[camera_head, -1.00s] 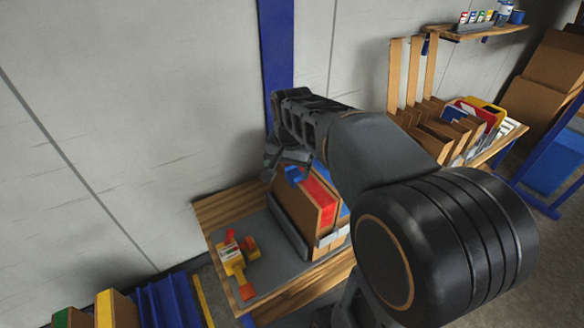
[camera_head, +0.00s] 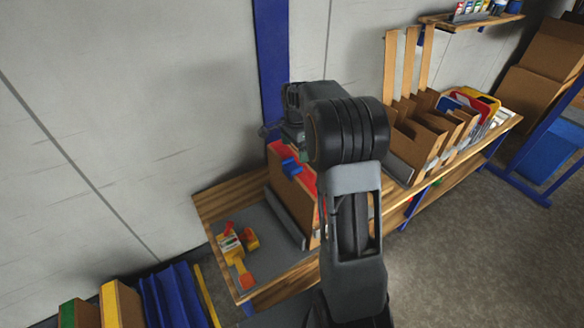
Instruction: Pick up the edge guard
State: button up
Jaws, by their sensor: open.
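A small blue piece (camera_head: 291,165), which looks like the edge guard, sits at the top edge of the brown and red boards in the rack on the wooden bench. I cannot confirm its exact shape at this size. My gripper (camera_head: 270,132) is above and slightly left of it, close to the blue wall post. It is open and I see nothing held in it. My arm hides the right part of the rack and its boards.
A yellow and orange hand tool (camera_head: 231,247) lies on the grey mat (camera_head: 268,268) on the bench (camera_head: 225,190). Cardboard dividers (camera_head: 420,135) with coloured signs stand to the right. Blue and brown upright pieces stand at the lower left. Open floor lies at the right.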

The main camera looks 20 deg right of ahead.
aim_at(296, 166)
jog(key=shift+s+f+p, duration=0.2)
jog(key=shift+f+p, duration=0.4)
jog(key=shift+f, duration=2.4)
jog(key=c, duration=1)
